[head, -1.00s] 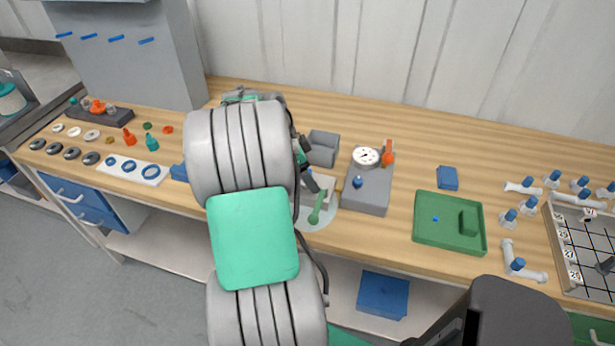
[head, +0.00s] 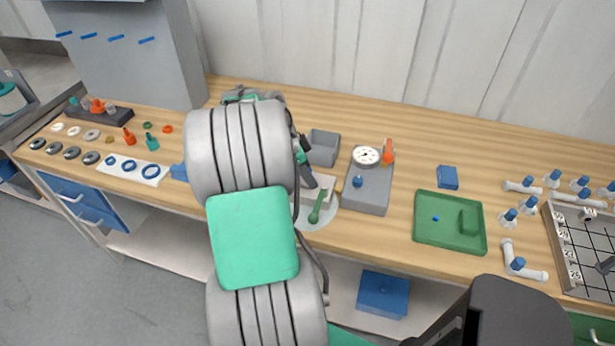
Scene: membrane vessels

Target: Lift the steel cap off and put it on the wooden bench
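My arm covers the middle of the wooden bench (head: 420,150). Several dark grey metal-looking rings or caps (head: 72,153) lie at the bench's left front. I cannot tell which thing is the steel cap; it may be behind my arm.
A grey open bin (head: 322,148) and a grey block with a dial gauge (head: 367,190) stand right of my arm. A green tray (head: 449,222) is further right. A white strip with blue rings (head: 128,169) lies left. Bare wood shows behind the tray.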

